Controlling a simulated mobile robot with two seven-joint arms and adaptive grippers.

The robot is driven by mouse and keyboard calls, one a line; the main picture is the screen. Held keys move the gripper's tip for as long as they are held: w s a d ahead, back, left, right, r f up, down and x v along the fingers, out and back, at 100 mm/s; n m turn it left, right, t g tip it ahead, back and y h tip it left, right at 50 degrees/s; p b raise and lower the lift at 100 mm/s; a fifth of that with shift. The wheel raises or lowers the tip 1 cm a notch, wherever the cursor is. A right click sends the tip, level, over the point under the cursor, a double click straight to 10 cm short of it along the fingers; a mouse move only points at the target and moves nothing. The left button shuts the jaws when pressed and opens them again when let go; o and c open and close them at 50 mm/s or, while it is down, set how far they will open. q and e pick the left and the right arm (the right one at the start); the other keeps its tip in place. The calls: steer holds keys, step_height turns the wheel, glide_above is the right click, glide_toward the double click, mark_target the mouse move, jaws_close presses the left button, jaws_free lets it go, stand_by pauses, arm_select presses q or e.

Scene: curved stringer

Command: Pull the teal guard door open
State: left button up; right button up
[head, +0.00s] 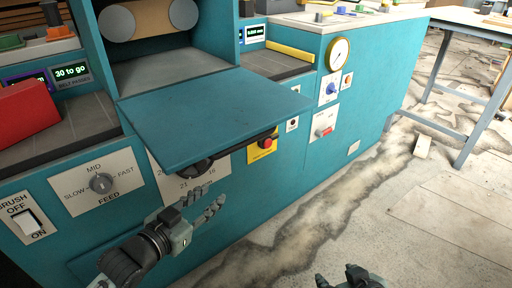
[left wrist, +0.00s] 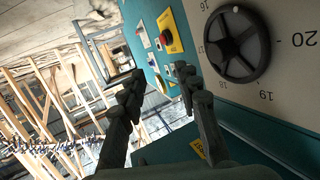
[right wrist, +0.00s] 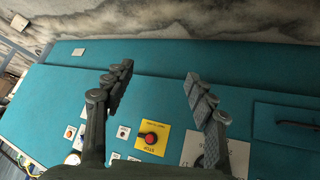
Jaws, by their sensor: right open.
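A teal panel with a dark handle (right wrist: 300,126), which looks like the guard door (right wrist: 272,122), is on the machine front at the right edge of the right wrist view; it looks flush, and part is cut off. In the head view a panel outline (head: 82,262) shows low on the front, mostly hidden by my left arm. My left gripper (head: 221,195) is open and empty, in front of the machine near the black handwheel (left wrist: 237,43). My right gripper (head: 338,277) is open and empty at the bottom of the head view, apart from the machine.
A flat teal shelf (head: 215,115) juts from the machine above my left gripper. A yellow plate with a red stop button (head: 266,143) and a pressure gauge (head: 338,54) are to its right. A table (head: 470,20) stands at the back right. The floor (head: 330,225) at right is mostly clear.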

mark_target(245, 145)
arm_select(q)
steer(key=s+d+r+m+h, duration=0.1)
steer(key=r+m+h, duration=0.1)
steer(key=r, duration=0.3)
steer(key=s+d+r+m+g+h+b, duration=0.1)
steer(key=s+d+r+m+h, duration=0.1)
steer(key=r+h, duration=0.3)
steer(key=s+d+r+m+h+b, duration=0.1)
steer(key=s+r+m+h, duration=0.1)
steer(key=r+h, duration=0.2)
steer(key=shift+d+r+g, duration=0.3)
steer(key=shift+d+r, duration=0.1)
steer(key=shift+r, duration=0.1)
steer(key=x, duration=0.7)
steer(key=shift+d+r, duration=0.1)
steer(key=shift+d, duration=0.05)
arm_select(e)
steer(key=w+a+r+t+y, duration=0.1)
steer(key=a+r+t, duration=0.2)
steer(key=r, duration=0.5)
steer(key=shift+w+a, duration=0.2)
steer(key=shift+w, duration=0.2)
steer(key=shift+r, duration=0.1)
arm_select(q)
jaws_close()
